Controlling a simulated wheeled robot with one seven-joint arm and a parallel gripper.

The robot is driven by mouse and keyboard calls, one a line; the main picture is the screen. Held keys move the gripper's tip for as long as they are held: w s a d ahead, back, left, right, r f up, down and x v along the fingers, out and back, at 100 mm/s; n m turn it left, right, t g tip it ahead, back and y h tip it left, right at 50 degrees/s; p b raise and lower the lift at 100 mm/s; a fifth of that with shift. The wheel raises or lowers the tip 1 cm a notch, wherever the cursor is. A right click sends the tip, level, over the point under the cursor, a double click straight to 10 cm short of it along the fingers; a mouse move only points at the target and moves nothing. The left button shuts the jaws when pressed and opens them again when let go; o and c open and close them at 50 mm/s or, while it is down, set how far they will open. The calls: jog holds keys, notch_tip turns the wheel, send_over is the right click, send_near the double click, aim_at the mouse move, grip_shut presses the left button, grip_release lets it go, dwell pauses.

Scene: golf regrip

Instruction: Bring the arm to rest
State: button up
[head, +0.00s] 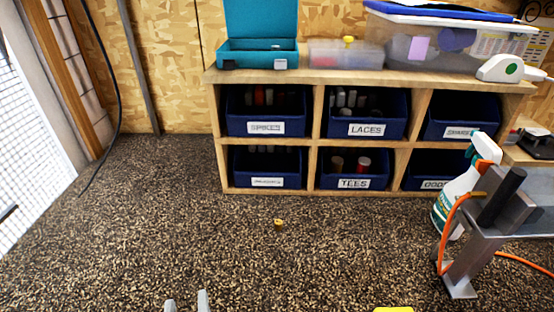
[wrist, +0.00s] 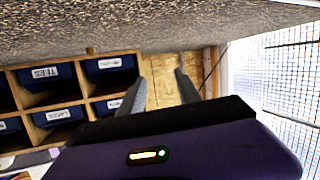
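My gripper (head: 187,303) shows only as two grey fingertips at the bottom edge of the head view. In the wrist view my gripper (wrist: 161,76) has its two dark fingers spread apart, with nothing between them. That view is upside down, with the speckled floor (wrist: 150,30) at its top. The gripper is away from the shelf and touches nothing that I can see. The rest of the arm is out of the head view.
A wooden shelf (head: 311,142) with blue labelled bins stands at the back. A teal case (head: 258,52) lies open on it. A small yellow item (head: 279,222) lies on the floor. A spray bottle (head: 458,195) and a metal stand (head: 478,248) are at right. Floor at left is clear.

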jog(key=shift+s+d+f+n+y, duration=0.2)
jog(key=shift+f+n+y, duration=0.3)
jog(key=shift+n+y, duration=0.2)
jog(key=s+d+f+m+h, duration=0.1)
jog(key=s+d+m, duration=0.1)
jog(key=s+d, duration=0.5)
jog(key=s+d+f+m+h, duration=0.1)
jog(key=s+d, duration=0.6)
jog(key=d, duration=0.8)
jog(key=s+d+f+m+h, duration=0.2)
jog(key=s+d, duration=0.5)
jog(key=d, duration=0.5)
jog(key=shift+m+t+h, duration=0.3)
jog(key=shift+h, duration=0.4)
